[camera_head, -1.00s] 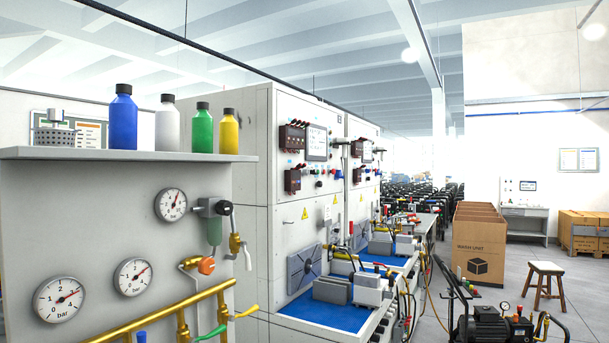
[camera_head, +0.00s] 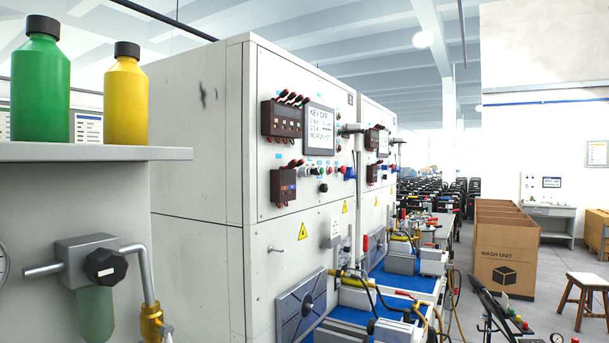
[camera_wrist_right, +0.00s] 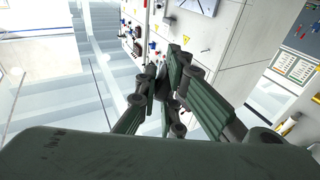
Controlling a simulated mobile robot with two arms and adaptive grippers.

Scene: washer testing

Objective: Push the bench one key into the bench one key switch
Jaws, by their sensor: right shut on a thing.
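My right gripper (camera_wrist_right: 165,86) shows in the right wrist view with its dark green fingers closed together. It is shut on a small dark thing mostly hidden between the fingertips, most likely the bench one key. The front panel of the nearer bench (camera_head: 300,130) stands in the middle of the head view. A row of small knobs and buttons (camera_head: 318,172) sits below its screen (camera_head: 320,130). I cannot tell which of them is the bench one key switch. Neither gripper shows in the head view, and the left one is in no view.
A shelf (camera_head: 90,152) with a green bottle (camera_head: 41,85) and a yellow bottle (camera_head: 126,98) is close on the left, above a valve (camera_head: 100,265). A second bench (camera_head: 377,190) stands behind the first. Cardboard boxes (camera_head: 505,250) and a stool (camera_head: 588,290) are at the right.

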